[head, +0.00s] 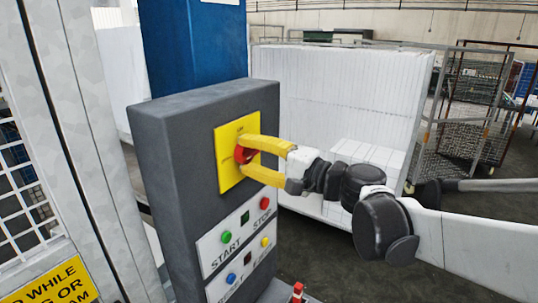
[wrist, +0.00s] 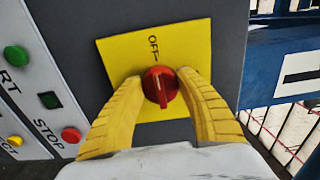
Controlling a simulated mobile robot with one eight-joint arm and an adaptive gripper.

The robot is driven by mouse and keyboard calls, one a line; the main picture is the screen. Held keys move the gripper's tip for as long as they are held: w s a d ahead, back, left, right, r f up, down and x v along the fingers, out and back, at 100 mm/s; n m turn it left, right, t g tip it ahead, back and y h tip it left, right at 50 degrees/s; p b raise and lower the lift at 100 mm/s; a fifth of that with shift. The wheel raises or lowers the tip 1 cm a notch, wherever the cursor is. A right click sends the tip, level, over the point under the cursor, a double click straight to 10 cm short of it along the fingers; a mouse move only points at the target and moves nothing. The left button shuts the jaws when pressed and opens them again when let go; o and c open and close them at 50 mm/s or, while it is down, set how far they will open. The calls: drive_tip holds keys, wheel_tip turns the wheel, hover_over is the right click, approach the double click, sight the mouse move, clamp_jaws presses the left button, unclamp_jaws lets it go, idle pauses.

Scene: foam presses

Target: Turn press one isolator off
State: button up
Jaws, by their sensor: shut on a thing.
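The isolator is a red rotary knob (head: 241,154) on a yellow square plate (head: 225,172) on a dark grey control box. In the wrist view the knob (wrist: 160,87) sits mid-picture, with the word OFF on the plate (wrist: 200,45) just above it. The knob's raised grip runs roughly up and down in that picture. I cannot tell for sure which end is its pointer. My gripper (head: 243,155) has its yellow fingers shut on the knob, one on each side, as the wrist view shows (wrist: 160,78).
Below the plate is a white button panel (head: 240,233) with START and STOP buttons and others. A silver frame (head: 85,130) with mesh and a yellow warning sign (head: 52,285) stands at left. White foam blocks (head: 350,85) and wire cages (head: 470,100) are behind.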

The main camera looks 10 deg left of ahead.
drive_tip(key=shift+r, duration=0.1)
drive_tip(key=o, duration=1.2)
drive_tip(key=v, duration=1.2)
